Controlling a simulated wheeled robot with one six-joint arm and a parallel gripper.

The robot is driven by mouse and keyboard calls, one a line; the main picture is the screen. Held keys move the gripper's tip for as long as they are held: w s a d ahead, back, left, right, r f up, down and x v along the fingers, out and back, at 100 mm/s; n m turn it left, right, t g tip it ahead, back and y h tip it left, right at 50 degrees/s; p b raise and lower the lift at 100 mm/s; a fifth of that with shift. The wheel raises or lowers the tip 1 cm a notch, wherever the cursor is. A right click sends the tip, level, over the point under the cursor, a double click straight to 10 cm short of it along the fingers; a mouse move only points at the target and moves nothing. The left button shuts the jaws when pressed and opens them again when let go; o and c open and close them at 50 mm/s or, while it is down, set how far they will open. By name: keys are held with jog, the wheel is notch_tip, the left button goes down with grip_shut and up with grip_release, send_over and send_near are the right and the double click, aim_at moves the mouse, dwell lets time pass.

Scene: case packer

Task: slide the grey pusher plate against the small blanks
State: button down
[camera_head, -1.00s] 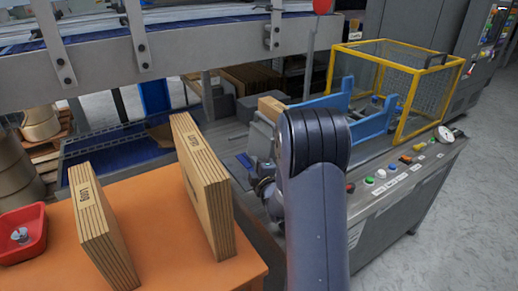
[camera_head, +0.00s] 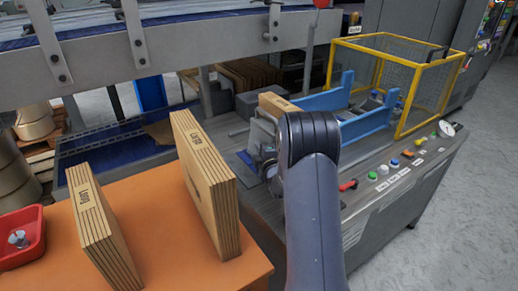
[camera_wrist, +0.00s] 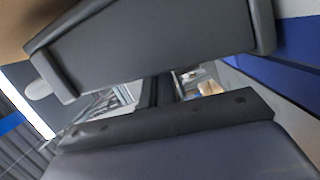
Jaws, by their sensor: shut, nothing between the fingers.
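The small blanks (camera_head: 279,104) are a tan cardboard stack at the near end of the blue-railed magazine. The grey pusher plate (camera_head: 262,128) stands upright just on the near side of them. It looks close to the stack, but I cannot tell whether they touch. My gripper (camera_head: 268,166) is low behind the plate, partly hidden by my arm. It is shut and holds nothing. In the wrist view a broad grey panel with raised ends, apparently the plate (camera_wrist: 150,48), fills the top, very close to my gripper. The fingertips are hard to make out there.
Blue guide rails (camera_head: 365,127) flank the magazine, with a yellow mesh guard (camera_head: 400,45) beyond. A control panel with buttons (camera_head: 383,171) runs along the right.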

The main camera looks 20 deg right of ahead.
jog(key=shift+d+f, duration=0.1)
jog(key=shift+w+d+f+b, duration=0.15)
jog(key=shift+d+b, duration=0.2)
jog(key=shift+b, duration=0.7)
jog(key=shift+d+b, duration=0.3)
jog(key=shift+b, duration=0.05)
jog(key=shift+r, duration=0.2)
jog(key=shift+a, duration=0.1)
